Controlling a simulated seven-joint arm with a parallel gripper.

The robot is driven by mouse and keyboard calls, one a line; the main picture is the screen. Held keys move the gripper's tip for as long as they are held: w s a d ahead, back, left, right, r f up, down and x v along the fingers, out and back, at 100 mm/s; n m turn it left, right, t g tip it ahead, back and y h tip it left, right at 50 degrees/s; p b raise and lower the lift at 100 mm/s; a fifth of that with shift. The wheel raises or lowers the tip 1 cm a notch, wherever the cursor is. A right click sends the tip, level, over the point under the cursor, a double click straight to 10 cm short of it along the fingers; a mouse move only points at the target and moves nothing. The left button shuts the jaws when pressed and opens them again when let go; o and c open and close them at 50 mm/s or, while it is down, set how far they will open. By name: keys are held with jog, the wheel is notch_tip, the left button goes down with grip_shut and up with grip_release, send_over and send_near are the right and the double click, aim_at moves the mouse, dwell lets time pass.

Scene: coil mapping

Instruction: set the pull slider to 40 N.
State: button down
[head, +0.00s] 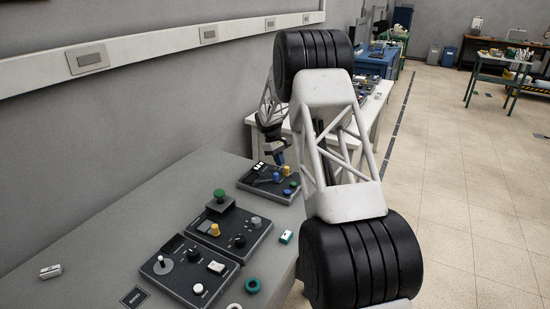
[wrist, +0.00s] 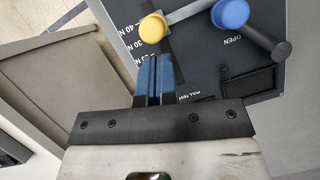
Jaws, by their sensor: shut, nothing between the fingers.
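The pull test panel (head: 256,184) is a dark box on the grey bench in the head view. In the wrist view its face (wrist: 205,50) carries "PULL TEST", "OPEN" and a scale with 40 N and 30 N marks. A yellow round knob (wrist: 153,28) stands beside the scale, near those marks; the exact setting cannot be read. A blue knob (wrist: 230,12) on a dark lever is to its right. My gripper (wrist: 153,60) has its blue fingers shut together and empty, just below the yellow knob in the picture. Whether they touch it is unclear. In the head view the gripper (head: 280,158) is over the panel.
Two other control panels (head: 235,228) (head: 190,270) with knobs and a joystick stand nearer on the bench (head: 110,235). A green-and-white block (head: 286,237) and a green ring (head: 252,286) lie by the front edge. The bench's left part is mostly clear.

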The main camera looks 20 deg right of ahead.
aim_at(287, 167)
jog(key=shift+s+d, duration=0.15)
jog(key=shift+s, duration=0.15)
jog(key=shift+d, duration=0.1)
jog(key=shift+s+d, duration=0.8)
jog(key=shift+s, duration=0.15)
jog(key=shift+s+f, duration=0.1)
jog(key=shift+f, duration=0.1)
